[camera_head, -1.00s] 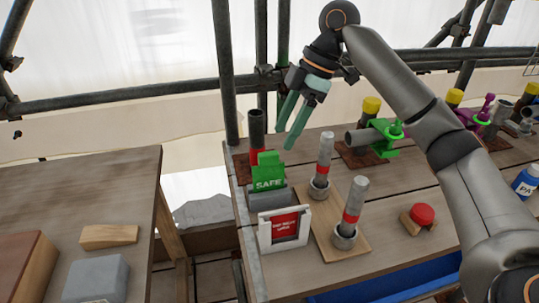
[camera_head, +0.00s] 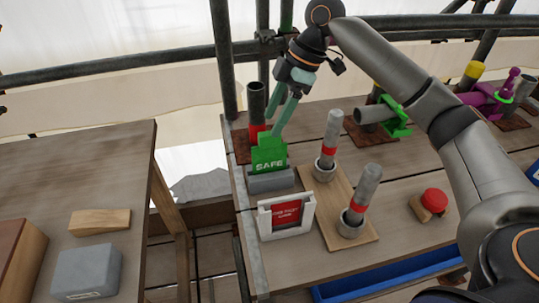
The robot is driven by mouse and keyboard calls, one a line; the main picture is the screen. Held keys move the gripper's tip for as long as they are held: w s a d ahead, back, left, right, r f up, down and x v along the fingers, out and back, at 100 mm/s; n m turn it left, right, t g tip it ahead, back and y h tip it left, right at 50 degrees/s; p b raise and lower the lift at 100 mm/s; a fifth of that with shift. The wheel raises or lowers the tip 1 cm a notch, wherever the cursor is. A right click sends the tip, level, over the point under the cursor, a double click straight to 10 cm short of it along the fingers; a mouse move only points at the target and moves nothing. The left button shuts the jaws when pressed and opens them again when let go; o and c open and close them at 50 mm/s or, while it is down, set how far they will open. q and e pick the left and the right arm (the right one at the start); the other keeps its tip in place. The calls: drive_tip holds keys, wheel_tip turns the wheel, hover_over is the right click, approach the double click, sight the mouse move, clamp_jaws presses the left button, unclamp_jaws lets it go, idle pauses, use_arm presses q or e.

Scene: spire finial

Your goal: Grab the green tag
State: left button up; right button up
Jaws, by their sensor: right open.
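The green tag (camera_head: 269,153), marked SAFE, stands upright in a grey block holder (camera_head: 271,181) near the left edge of the right-hand table. My right gripper (camera_head: 275,132) points down over the tag. Its teal fingers are open, with their tips at the tag's top edge. I cannot tell whether they touch it or lie just behind it. My left gripper is out of view.
A white frame with a red sign (camera_head: 286,232) stands just in front of the holder. A dark tube with a red band (camera_head: 257,105) is close behind the tag. Two grey-and-red posts (camera_head: 330,140) stand on a board to the right.

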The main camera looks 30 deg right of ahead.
sight(269, 135)
drive_tip(key=x, duration=0.5)
drive_tip(key=shift+s+d+f, duration=0.15)
drive_tip(key=shift+d+f, duration=0.05)
drive_tip(key=shift+d, duration=0.05)
drive_tip(key=shift+c, duration=0.2)
clamp_jaws()
idle(0.9)
